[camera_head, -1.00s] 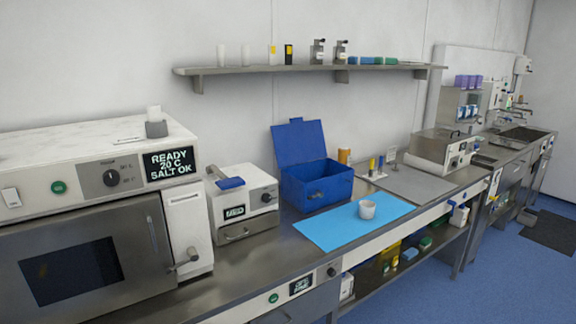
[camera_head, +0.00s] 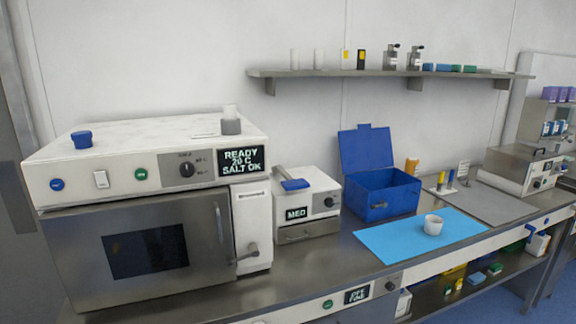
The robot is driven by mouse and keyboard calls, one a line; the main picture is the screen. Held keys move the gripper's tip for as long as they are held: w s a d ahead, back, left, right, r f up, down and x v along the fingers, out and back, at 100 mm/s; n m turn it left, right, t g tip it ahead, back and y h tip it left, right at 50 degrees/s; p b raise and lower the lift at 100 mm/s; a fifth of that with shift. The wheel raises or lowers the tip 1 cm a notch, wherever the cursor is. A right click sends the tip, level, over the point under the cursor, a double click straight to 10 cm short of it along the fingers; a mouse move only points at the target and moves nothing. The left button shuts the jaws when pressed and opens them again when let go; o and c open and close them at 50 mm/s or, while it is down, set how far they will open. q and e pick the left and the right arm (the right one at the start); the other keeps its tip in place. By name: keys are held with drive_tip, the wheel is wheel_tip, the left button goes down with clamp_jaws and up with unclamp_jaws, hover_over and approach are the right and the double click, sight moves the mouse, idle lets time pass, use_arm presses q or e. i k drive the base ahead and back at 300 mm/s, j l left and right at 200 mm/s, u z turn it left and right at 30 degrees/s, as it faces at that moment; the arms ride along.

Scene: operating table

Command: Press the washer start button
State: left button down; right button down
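The washer (camera_head: 140,225) is the large white and steel machine at the left of the counter, with its door shut. Its panel carries a blue button (camera_head: 57,184), a white rocker switch (camera_head: 101,179), a green button (camera_head: 140,174) and a dark knob (camera_head: 187,170). Its display (camera_head: 241,161) reads "READY 20 C SALT OK". I cannot tell which button is the start button; the small symbols on them are too small to read. Neither of my grippers shows in this view.
A blue cap-like piece (camera_head: 82,139) and a grey-white container (camera_head: 231,121) stand on the washer. To its right are a small white device (camera_head: 299,204), an open blue box (camera_head: 381,192) and a white cup (camera_head: 433,225) on a blue mat (camera_head: 385,243). A shelf (camera_head: 390,74) hangs above.

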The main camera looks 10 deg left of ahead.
sight(142, 174)
drive_tip(key=u, duration=0.4)
drive_tip(key=j+u, duration=0.15)
drive_tip(key=u, duration=0.2)
drive_tip(key=i+u, duration=0.1)
drive_tip(key=u, duration=0.3)
